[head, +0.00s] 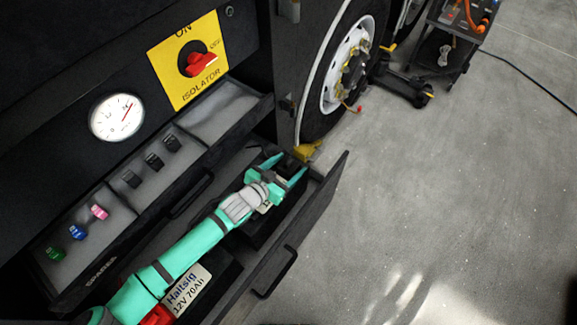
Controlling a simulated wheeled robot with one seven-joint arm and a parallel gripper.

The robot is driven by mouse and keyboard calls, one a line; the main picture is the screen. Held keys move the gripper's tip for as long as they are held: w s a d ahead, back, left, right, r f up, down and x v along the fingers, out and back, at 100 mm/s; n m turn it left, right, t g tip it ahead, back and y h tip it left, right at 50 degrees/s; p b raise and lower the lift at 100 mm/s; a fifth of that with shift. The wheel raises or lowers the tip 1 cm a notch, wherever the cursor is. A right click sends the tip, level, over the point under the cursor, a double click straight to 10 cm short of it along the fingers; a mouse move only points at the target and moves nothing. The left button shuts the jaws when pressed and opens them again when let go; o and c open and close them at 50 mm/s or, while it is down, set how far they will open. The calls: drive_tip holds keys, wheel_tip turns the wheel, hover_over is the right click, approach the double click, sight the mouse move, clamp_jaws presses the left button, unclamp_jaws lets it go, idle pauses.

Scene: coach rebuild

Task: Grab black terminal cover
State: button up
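Several small terminal covers lie in the upper spares drawer (122,222). Three are black or dark: one at the right (172,143), one beside it (154,161) and one further left (131,179). My teal gripper (284,169) is over the far end of the lower open drawer (308,218), to the right of these covers and apart from them. Its two fingers are spread. The space between them is dark, and I cannot tell whether a black part lies there. My arm hides part of the lower drawer.
Pink (99,212), blue (77,232) and green (56,254) covers share the spares drawer. A battery (187,289) labelled 12V 70Ah lies under my arm. A yellow isolator panel (188,62) and a gauge (117,117) are above. Floor at right is mostly clear.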

drive_tip(key=c, duration=0.9)
drive_tip(key=shift+r, duration=0.1)
